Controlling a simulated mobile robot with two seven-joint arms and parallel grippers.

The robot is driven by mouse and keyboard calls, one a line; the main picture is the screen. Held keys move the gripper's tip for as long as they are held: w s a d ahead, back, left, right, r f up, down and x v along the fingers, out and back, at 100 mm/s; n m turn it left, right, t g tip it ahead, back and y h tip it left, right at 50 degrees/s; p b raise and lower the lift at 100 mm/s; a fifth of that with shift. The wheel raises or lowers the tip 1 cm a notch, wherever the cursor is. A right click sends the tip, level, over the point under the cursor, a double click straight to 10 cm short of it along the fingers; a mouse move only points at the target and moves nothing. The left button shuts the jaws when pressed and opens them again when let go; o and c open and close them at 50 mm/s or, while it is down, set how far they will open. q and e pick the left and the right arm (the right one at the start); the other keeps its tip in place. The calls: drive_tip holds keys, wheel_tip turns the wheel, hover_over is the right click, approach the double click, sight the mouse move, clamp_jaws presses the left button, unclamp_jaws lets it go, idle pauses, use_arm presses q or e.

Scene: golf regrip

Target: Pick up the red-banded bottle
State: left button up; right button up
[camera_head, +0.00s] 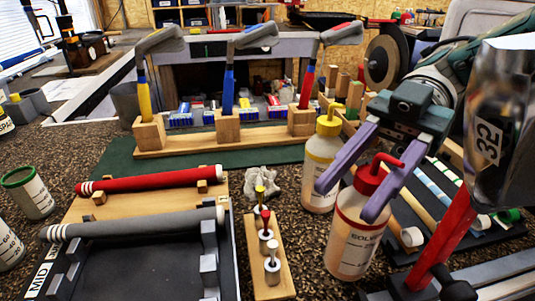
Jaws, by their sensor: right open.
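The red-banded bottle (352,254) stands upright on the speckled bench, right of centre. It has a red cap and spout, a pale label and amber contents. My right gripper (347,203) reaches down from the upper right with its two purple fingers apart. The fingers lie to either side of the red cap in this view, and the right one covers part of the bottle's shoulder. I cannot tell whether they touch it. A similar bottle with a yellow cap (320,172) stands just behind and left, partly covered by the left finger. My left gripper is not in view.
A dark tray (130,268) lies at front left. A wooden rack (190,142) of clubs stands behind. A shiny piece marked 32 (497,130) and a red shaft (450,232) crowd the right.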

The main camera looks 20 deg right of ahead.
drive_tip(key=shift+d, duration=0.15)
clamp_jaws()
drive_tip(key=shift+r, duration=0.1)
idle(1.2)
